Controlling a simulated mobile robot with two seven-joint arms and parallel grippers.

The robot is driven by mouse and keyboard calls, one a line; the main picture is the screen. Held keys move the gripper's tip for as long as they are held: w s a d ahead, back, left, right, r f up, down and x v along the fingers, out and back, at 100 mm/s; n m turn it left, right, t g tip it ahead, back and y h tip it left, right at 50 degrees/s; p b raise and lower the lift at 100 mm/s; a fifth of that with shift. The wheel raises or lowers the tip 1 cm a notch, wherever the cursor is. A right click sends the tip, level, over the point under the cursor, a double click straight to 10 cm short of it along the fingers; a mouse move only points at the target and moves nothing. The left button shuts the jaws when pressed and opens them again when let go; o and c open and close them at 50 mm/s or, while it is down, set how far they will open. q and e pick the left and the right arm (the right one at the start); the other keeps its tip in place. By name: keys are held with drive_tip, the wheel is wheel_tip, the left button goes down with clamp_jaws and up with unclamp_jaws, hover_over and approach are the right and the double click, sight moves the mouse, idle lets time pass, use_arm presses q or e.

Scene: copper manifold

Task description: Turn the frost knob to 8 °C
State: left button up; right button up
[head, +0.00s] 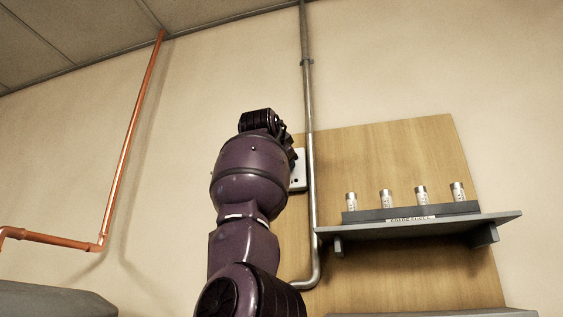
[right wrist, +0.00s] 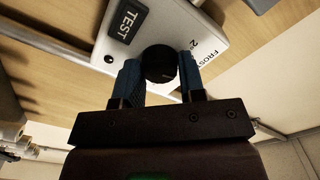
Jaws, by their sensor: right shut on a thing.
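The frost knob (right wrist: 160,64) is a round black dial on a white control box (right wrist: 215,40) with printed text that reads "FROST" in part. My right gripper (right wrist: 160,72) is shut on the knob, with one blue finger on each side of it. The knob's pointer and most of the scale are hidden or too small to read. In the head view the box (head: 298,170) shows only as a white edge behind my right arm, which hides the gripper and the knob. My left gripper is not in view.
A black TEST label (right wrist: 127,19) sits on the box. A grey vertical pipe (head: 309,150) runs close by the box. To its right, a shelf (head: 500,220) on the wooden panel (head: 400,150) bears several metal cylinders in a rack. A copper pipe (head: 130,140) runs along the left wall.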

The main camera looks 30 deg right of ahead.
drive_tip(key=o, duration=0.9)
drive_tip(key=shift+o, duration=0.2)
drive_tip(key=shift+s+a, duration=0.1)
drive_tip(key=b+v, duration=0.2)
drive_tip(key=v, duration=0.8)
drive_tip(key=shift+s+a+b, duration=0.2)
drive_tip(key=shift+s+b, duration=0.05)
drive_tip(key=shift+b, duration=0.15)
